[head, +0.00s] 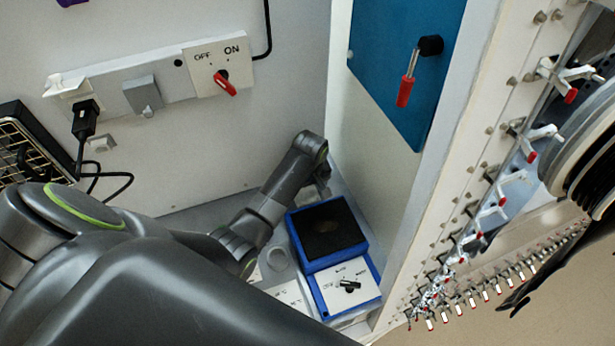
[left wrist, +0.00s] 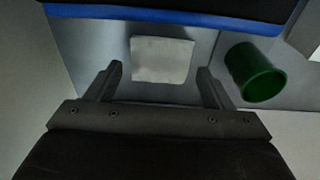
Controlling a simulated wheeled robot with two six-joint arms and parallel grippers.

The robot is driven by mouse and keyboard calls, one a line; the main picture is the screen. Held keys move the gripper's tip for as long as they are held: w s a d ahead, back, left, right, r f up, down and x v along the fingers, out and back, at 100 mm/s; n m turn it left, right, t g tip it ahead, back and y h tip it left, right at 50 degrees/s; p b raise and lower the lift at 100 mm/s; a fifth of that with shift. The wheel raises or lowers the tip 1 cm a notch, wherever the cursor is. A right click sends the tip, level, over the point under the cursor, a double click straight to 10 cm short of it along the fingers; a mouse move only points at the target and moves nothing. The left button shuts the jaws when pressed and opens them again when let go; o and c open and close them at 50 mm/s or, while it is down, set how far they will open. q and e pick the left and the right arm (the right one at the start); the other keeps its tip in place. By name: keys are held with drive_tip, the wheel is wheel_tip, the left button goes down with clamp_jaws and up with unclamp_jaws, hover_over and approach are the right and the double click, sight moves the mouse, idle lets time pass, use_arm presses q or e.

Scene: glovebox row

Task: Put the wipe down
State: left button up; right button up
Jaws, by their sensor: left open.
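The wipe, a small whitish square (left wrist: 162,52), lies flat on the grey floor in the left wrist view. It appears ahead of and between the two fingers of my left gripper (left wrist: 160,72). The fingers are spread apart, with nothing seen clamped between them. In the head view my left gripper (head: 322,182) is at the back corner, behind the blue-framed device, and its fingers are mostly hidden. The wipe is hidden in the head view. My right gripper is in neither view.
A blue-framed device (head: 294,246) with a black top and a white knob panel stands beside my left arm; its blue edge (left wrist: 180,17) crosses the wrist view. A green cup (left wrist: 254,72) is right of the wipe. A red-handled blue panel (head: 385,60) is on the right wall.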

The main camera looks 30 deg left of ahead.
sight(308, 199)
use_arm(q)
wheel_tip(308, 199, up, 11)
drive_tip(key=s+d, duration=0.1)
drive_tip(key=shift+r, duration=0.2)
idle(0.6)
